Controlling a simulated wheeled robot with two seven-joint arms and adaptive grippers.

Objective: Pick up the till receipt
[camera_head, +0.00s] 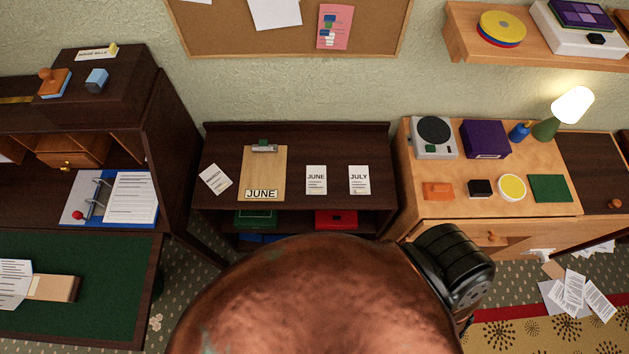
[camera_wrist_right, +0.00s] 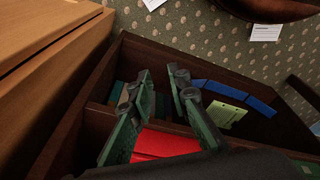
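I cannot tell for certain which paper is the till receipt. White slips marked MARCH (camera_head: 215,179), JUNE (camera_head: 316,179) and JULY (camera_head: 359,179) lie on the dark middle table (camera_head: 290,145). A clipboard (camera_head: 262,165) with a JUNE label lies between the first two. In the right wrist view, a pale green slip (camera_wrist_right: 226,113) lies inside the dark shelf unit, beside blue items. My right gripper (camera_wrist_right: 163,95) is open and empty over that unit, with a red item (camera_wrist_right: 160,143) beyond its fingers. My left gripper is not in view.
Loose papers (camera_head: 575,292) lie on the floor at right. A white paper (camera_wrist_right: 265,32) lies on the carpet. The wooden desk (camera_head: 480,208) holds a scale (camera_head: 434,137), a purple box (camera_head: 484,139) and a lamp (camera_head: 572,105). The head view's lower middle is blocked.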

